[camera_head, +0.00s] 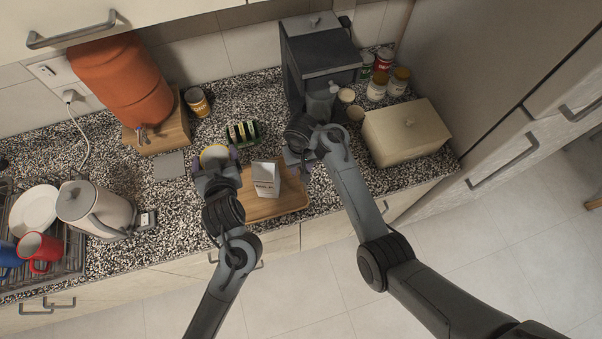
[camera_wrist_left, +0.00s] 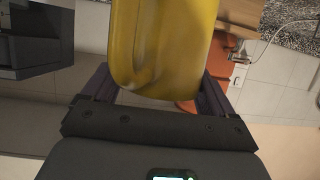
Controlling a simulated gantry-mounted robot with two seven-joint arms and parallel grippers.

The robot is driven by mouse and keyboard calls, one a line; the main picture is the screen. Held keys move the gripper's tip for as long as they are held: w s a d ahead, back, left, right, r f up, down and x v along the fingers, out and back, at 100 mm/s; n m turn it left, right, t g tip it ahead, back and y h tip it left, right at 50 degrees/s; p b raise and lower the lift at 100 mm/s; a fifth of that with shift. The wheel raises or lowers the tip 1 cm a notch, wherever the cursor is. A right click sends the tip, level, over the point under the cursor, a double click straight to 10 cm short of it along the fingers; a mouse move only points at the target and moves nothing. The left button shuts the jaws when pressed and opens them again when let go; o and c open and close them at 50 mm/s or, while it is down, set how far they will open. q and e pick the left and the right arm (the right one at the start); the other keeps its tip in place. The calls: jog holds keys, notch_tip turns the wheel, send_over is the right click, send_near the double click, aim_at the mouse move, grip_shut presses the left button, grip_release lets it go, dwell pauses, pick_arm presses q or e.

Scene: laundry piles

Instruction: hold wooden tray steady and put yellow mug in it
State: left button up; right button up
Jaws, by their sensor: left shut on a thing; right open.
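The yellow mug (camera_head: 214,153) is in the grip of my left gripper (camera_head: 215,163), over the left end of the wooden tray in the head view. In the left wrist view the mug (camera_wrist_left: 163,45) fills the space between the two fingers of my left gripper (camera_wrist_left: 158,95). The wooden tray (camera_head: 282,206) lies on the counter, with its left part hidden by my left arm. My right gripper (camera_head: 294,160) is open at the tray's right end; whether it touches the rim cannot be told.
A white carton (camera_head: 265,178) stands on the tray. A toast rack (camera_head: 243,133) is behind it. A beige bread box (camera_head: 407,132) and jars (camera_head: 376,86) are at the right. A kettle (camera_head: 95,207) and dish rack (camera_head: 72,262) are at the left.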

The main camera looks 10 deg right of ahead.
jog(key=shift+f, duration=3.2)
jog(key=shift+c, duration=0.4)
grip_shut()
